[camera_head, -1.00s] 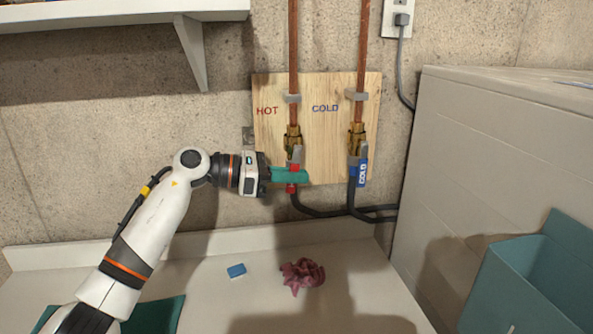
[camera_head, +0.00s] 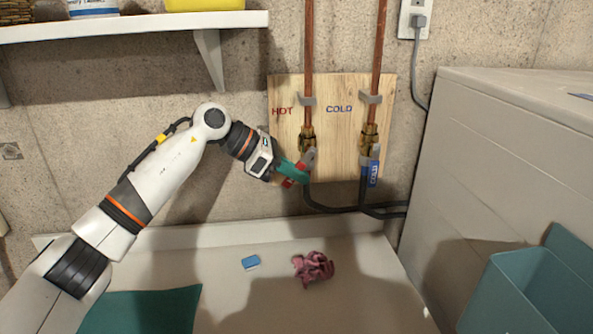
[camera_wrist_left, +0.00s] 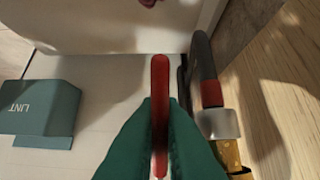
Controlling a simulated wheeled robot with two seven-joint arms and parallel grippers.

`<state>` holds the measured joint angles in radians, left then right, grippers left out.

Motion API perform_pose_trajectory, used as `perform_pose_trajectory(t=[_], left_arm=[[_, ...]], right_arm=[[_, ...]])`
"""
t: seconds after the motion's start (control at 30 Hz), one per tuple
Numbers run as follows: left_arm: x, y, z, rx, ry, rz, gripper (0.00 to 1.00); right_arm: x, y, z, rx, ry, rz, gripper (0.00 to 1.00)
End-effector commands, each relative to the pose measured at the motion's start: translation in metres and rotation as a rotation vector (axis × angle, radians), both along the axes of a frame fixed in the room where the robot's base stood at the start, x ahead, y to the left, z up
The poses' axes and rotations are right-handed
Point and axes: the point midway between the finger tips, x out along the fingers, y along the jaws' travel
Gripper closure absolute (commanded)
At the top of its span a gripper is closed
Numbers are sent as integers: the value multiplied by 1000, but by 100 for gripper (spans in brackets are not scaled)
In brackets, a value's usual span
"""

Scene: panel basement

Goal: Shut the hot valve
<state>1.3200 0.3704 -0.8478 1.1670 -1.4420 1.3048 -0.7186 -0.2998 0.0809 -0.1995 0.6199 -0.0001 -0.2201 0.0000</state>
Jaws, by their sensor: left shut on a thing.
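The hot valve (camera_head: 307,139) is a brass body on a copper pipe, under the red word HOT on a wooden board. My left gripper (camera_head: 293,171) comes in from the left, tilted down to the right, with its green fingers at the red-handled lever just below the brass body. In the left wrist view the green fingers (camera_wrist_left: 160,138) are shut on the red handle (camera_wrist_left: 160,85), which stands up between them. The fingers partly hide the lever in the head view, so its exact angle is unclear. My right gripper is not in view.
The cold valve (camera_head: 369,138) with its blue-tagged lever (camera_head: 375,172) hangs close to the right. Dark hoses (camera_head: 335,210) run below. A white appliance (camera_head: 500,160) and teal bin (camera_head: 515,290) stand right. A pink cloth (camera_head: 314,267) and blue block (camera_head: 250,262) lie on the white surface.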

Motion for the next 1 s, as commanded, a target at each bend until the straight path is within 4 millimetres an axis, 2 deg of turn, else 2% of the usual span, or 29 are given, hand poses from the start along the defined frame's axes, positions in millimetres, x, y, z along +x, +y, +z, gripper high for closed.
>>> perform_pose_trajectory(t=[0.23, 0.27, 0.3, 0.63, 0.77, 1.0], left_arm=[[1, 0, 1, -4, -3, 1, 100], [1, 0, 1, -4, -3, 1, 89], [0, 0, 1, -4, -3, 1, 83], [0, 2, 2, -3, -3, 1, 83], [-2, 15, 10, -3, -4, 3, 83], [-10, 56, 39, -3, -5, 3, 83]], right_arm=[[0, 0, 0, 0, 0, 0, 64], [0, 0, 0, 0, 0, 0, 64], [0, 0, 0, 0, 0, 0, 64], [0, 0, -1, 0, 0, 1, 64], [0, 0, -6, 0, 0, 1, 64], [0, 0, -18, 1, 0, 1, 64]])
